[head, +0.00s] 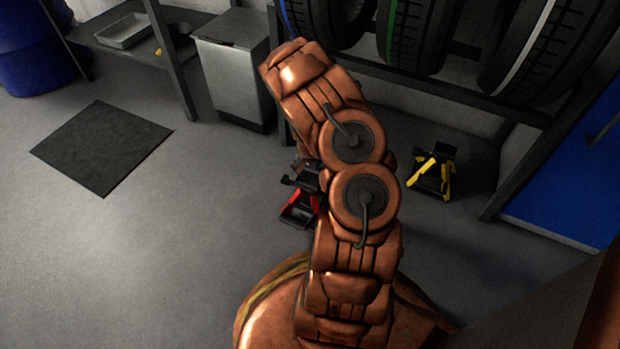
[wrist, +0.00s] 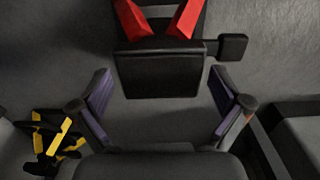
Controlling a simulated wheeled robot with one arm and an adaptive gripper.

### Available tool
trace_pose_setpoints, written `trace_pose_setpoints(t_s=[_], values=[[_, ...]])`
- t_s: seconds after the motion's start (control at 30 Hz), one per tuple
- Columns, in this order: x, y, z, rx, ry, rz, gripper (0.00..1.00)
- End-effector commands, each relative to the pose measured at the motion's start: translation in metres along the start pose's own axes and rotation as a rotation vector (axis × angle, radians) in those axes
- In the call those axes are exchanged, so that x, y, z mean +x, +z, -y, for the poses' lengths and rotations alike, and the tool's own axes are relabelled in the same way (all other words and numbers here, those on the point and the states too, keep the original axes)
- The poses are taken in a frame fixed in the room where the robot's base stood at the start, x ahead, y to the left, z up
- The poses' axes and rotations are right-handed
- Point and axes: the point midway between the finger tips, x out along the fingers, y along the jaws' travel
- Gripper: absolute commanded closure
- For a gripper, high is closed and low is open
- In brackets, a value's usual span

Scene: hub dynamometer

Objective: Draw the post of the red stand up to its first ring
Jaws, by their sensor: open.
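The red stand (head: 299,206) is on the floor, partly hidden behind my arm in the head view. In the wrist view its red legs (wrist: 186,20) run to the top edge, and its black head (wrist: 160,72) lies ahead of my gripper (wrist: 160,88). A small black block (wrist: 233,46) juts from the stand's right side. My gripper is open, one finger towards each side of the black head, with gaps visible. I cannot tell whether the head is between the fingers or beyond them. The post's rings are not visible.
A yellow stand (head: 433,172) is on the floor to the right, also in the wrist view (wrist: 52,140). A tyre rack (head: 440,88) stands behind, with a grey bin (head: 232,62) to its left. A dark mat (head: 102,146) lies on open floor at left.

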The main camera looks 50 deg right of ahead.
Motion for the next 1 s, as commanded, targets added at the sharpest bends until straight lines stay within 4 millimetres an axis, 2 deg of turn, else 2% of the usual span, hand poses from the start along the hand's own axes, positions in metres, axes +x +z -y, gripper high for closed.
trace_pose_setpoints(t_s=[0.07, 0.77, 0.87, 1.0], values=[[0.000, 0.000, 0.000, 0.000, 0.000, 0.000, 0.02], [0.000, 0.000, 0.000, -0.001, 0.001, 0.000, 0.75], [-0.002, 0.000, 0.000, -0.001, 0.001, 0.000, 0.76], [-0.013, 0.000, 0.000, -0.002, 0.001, 0.000, 0.76]])
